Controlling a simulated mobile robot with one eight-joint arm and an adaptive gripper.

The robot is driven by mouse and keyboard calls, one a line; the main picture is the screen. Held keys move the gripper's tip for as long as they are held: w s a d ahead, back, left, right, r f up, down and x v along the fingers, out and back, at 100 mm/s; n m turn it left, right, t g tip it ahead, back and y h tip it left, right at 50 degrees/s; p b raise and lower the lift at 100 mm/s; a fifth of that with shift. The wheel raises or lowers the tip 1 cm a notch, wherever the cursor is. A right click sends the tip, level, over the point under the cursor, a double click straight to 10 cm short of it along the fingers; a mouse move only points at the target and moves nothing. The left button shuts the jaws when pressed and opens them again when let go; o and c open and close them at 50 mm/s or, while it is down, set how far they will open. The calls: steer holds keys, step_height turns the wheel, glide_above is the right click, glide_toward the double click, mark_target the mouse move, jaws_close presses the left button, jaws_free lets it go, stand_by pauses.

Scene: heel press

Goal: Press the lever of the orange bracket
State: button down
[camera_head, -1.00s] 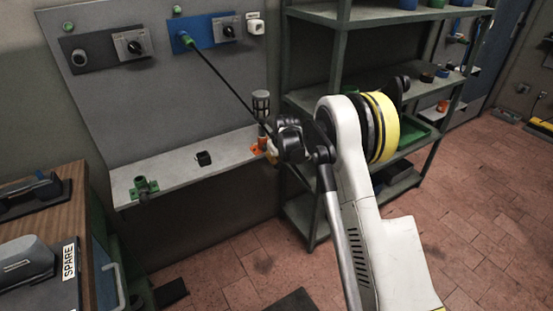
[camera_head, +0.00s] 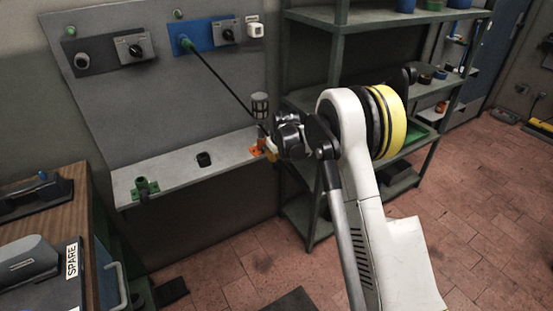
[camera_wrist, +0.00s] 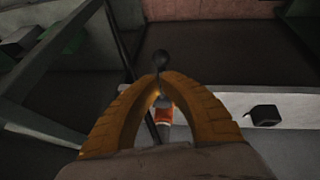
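The orange bracket (camera_head: 256,149) sits at the right end of the grey ledge, partly hidden by my arm in the head view. In the wrist view the bracket (camera_wrist: 163,114) shows below and between my fingers. A black ball knob (camera_wrist: 162,58), apparently on the bracket's lever, shows just past my fingertips; I cannot tell whether they touch it. My gripper (camera_wrist: 160,80) has its two orange-brown fingers arched together, the tips meeting or nearly so, with nothing clearly held. In the head view my gripper (camera_head: 270,153) is small and mostly hidden beside the bracket.
A thin black rod or cable runs from the blue panel (camera_head: 205,37) down toward my gripper. A grey cylinder (camera_head: 260,104) stands behind the bracket. Green shelving (camera_head: 335,70) is close on the right.

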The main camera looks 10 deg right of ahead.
steer(key=s+d+r+p, duration=0.1)
steer(key=s+r+p, duration=0.1)
steer(key=s, duration=0.7)
steer(key=shift+s+d+r, duration=0.3)
steer(key=shift+r, duration=0.3)
